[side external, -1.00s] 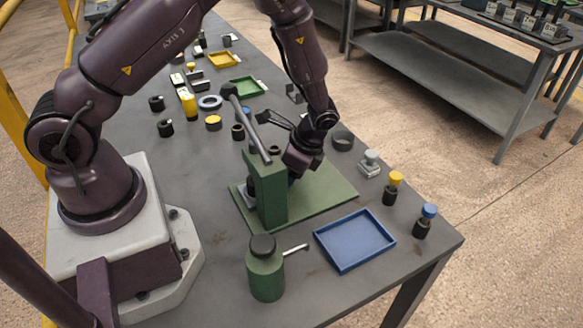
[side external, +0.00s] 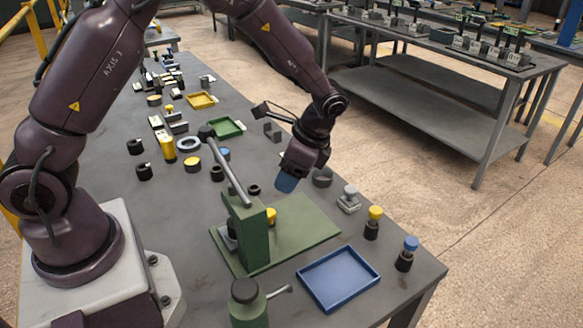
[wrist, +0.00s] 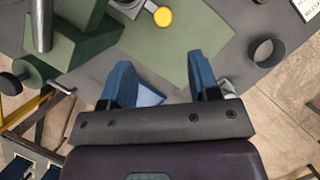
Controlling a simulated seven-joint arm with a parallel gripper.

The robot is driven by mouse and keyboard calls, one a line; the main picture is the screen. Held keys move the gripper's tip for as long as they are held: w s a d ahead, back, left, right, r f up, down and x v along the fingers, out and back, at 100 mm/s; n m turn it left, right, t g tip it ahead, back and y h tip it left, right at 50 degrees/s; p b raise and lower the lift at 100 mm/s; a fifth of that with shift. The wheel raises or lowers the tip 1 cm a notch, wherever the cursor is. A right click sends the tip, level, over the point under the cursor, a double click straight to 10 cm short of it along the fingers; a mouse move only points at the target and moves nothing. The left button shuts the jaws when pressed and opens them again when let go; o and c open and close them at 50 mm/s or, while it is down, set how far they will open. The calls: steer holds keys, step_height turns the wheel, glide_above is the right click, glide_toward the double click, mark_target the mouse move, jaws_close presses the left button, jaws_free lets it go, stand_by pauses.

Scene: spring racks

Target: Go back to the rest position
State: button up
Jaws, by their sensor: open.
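My gripper (side external: 286,182) hangs above the green base plate (side external: 308,232) of the press, clear of the table. In the wrist view my gripper (wrist: 160,75) shows two blue fingers set wide apart with nothing between them. The green press (side external: 254,236) with its long grey lever (side external: 228,168) stands on the left part of the plate. A yellow-topped piece (side external: 271,216) sits beside the press, and its round yellow top also shows in the wrist view (wrist: 163,17).
A blue tray (side external: 340,306) lies at the front right. Yellow-handled (side external: 373,222) and blue-handled (side external: 406,254) stamps stand near the right edge. A dark ring (side external: 323,177) is close to my gripper.

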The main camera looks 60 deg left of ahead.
steer(key=shift+w+d+r, duration=0.15)
steer(key=shift+r, duration=0.35)
steer(key=s+d+r+n+t+h, duration=0.1)
steer(key=s+r+n+t+h, duration=0.2)
steer(key=s+r+n+t, duration=0.5)
steer(key=s+r+n, duration=0.1)
steer(key=s+r, duration=0.8)
steer(key=r, duration=0.2)
steer(key=shift+s+r+t, duration=0.35)
steer(key=shift+s+t, duration=0.05)
